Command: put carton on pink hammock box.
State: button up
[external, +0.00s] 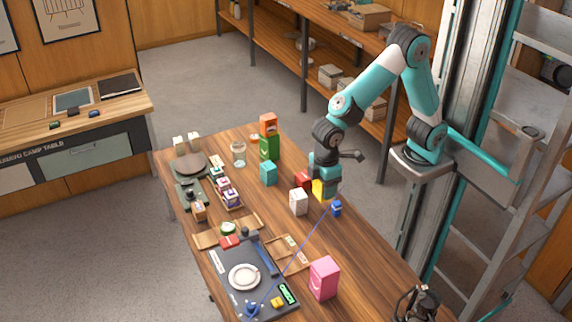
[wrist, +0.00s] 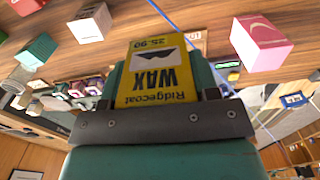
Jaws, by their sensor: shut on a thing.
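The carton is a yellow box marked "Ridgecoat WAX" (wrist: 160,75), held in my gripper (wrist: 158,100). In the external view the carton (external: 319,188) shows as a yellow patch below my gripper (external: 325,182), partly hidden by it. My gripper is shut on the carton, over the far right part of the table; I cannot tell how high its lower end is. The pink hammock box (external: 324,278) stands upright at the near right of the table, apart from the carton. It also shows at upper right in the wrist view (wrist: 262,45), its top bare.
A white box (external: 298,202), a red box (external: 303,179) and a small blue item (external: 336,208) stand close to my gripper. A blue line crosses the table from the blue item to a dark mat (external: 222,278). Bare wood (external: 362,252) lies right of the pink box.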

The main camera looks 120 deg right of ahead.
jog(key=shift+r, duration=0.9)
jog(key=shift+w+a+r, duration=0.15)
jog(key=shift+r, duration=0.15)
jog(key=w+a+r+n+p, duration=0.3)
jog(key=w+a+r+p, duration=0.1)
jog(key=w+a+r, duration=0.35)
notch_tip(320, 180, up, 4)
jog(key=n+p, duration=0.2)
jog(key=p, duration=0.1)
send_over(326, 266)
notch_tip(326, 266, down, 20)
jog(key=p, duration=0.3)
jog(key=shift+r, duration=0.2)
jog(key=shift+f, duration=0.2)
jog(key=o, duration=1)
